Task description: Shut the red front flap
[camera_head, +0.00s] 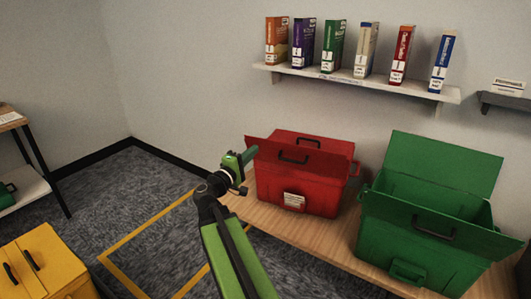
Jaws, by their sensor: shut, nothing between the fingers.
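A red box (323,198) stands on the wooden bench. Its red front flap (318,160), a dark panel with a black handle, is open and slants out over the box's front. A brighter red top panel (322,139) shows behind it. My gripper (248,156) is shut and empty at the left end of the front flap. I cannot tell whether its tip touches the flap. The hinge line of the flap is hidden.
A green box (400,245) with its back flap up and front flap out stands to the right on the bench (330,244). A shelf (350,82) with several upright boxes hangs above. A yellow cabinet (50,262) is at lower left.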

